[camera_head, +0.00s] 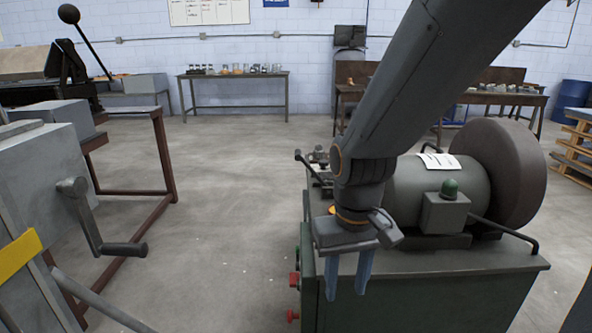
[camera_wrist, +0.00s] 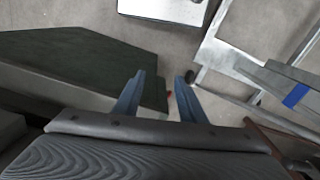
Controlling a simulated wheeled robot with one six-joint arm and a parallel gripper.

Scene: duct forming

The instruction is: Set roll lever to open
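My gripper (camera_head: 346,292) hangs pointing down at the near-left edge of a green machine cabinet (camera_head: 440,300). Its two blue fingers are apart with nothing between them; they also show apart in the wrist view (camera_wrist: 162,77). A short dark lever (camera_head: 307,164) with a knob end stands at the cabinet's back left, beyond my gripper. A crank handle (camera_head: 92,220) sits on a grey machine at the left. A long lever with a black ball (camera_head: 69,14) rises at the back left. No label shows which one is the roll lever.
A motor (camera_head: 410,190) and a large dark wheel (camera_head: 510,175) sit on the cabinet. Red knobs (camera_head: 293,315) stick out of its left side. Open floor (camera_head: 225,215) lies between the machines. Tables (camera_head: 236,80) stand along the back wall.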

